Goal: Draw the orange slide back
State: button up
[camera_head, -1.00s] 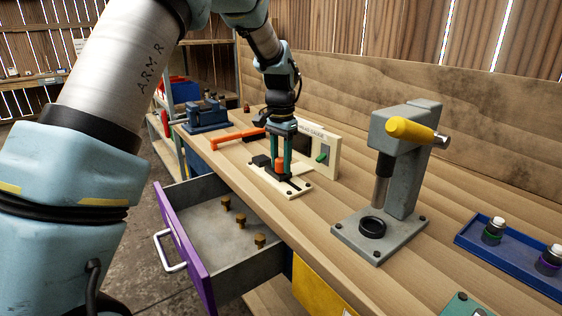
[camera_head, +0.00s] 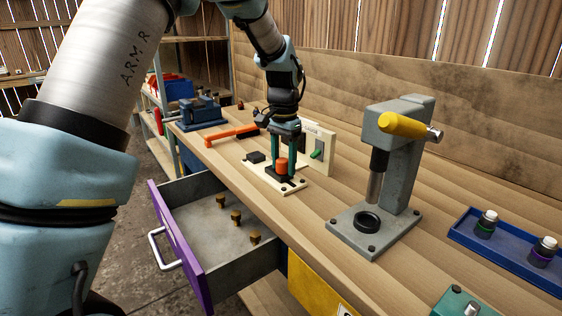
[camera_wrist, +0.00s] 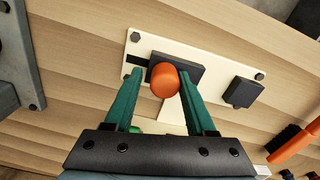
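The orange knob (camera_head: 281,165) stands upright on a dark sliding block (camera_head: 279,175) on a cream base plate (camera_head: 293,186). In the wrist view the orange knob (camera_wrist: 164,80) is between the fingertips of my gripper (camera_wrist: 159,76). My gripper, also in the head view (camera_head: 281,158), points down with its fingers apart. The right finger is close to or touching the knob; a gap shows at the left finger. A short piece of dark slot shows left of the sliding block. A separate dark block (camera_wrist: 243,92) sits on the plate to the right, with a gap between.
A cream panel with a green switch (camera_head: 317,154) stands behind the plate. A grey press with a yellow handle (camera_head: 403,125) stands to the right. An orange-handled brush (camera_head: 232,133) lies to the left. The purple-fronted drawer (camera_head: 181,244) below is open, with several brass pieces inside.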

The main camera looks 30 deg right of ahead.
aim_at(283, 160)
jog(key=o, duration=0.3)
notch_tip(283, 160, up, 11)
jog(key=shift+f+b, duration=0.1)
jog(key=shift+b, duration=0.7)
jog(key=w+a+f+n, duration=0.1)
jog(key=a+f+n, duration=0.2)
jog(key=a, duration=0.8)
jog(key=w+a+f+n, duration=0.1)
jog(key=a+f+n, duration=0.2)
jog(key=a, duration=0.7)
jog(key=s+a+f+n, duration=0.2)
jog(key=s+a, duration=0.1)
jog(key=a, duration=0.2)
jog(key=s+a+f+n+t, duration=0.1)
jog(key=s+a+f+n, duration=0.1)
jog(key=a, duration=0.3)
jog(key=s+a+f+n, duration=0.2)
jog(key=s+a, duration=0.2)
jog(key=a, duration=0.2)
jog(key=shift+s+a+f+t, duration=0.1)
jog(key=shift+s+f+t, duration=0.05)
jog(key=shift+f+t, duration=0.15)
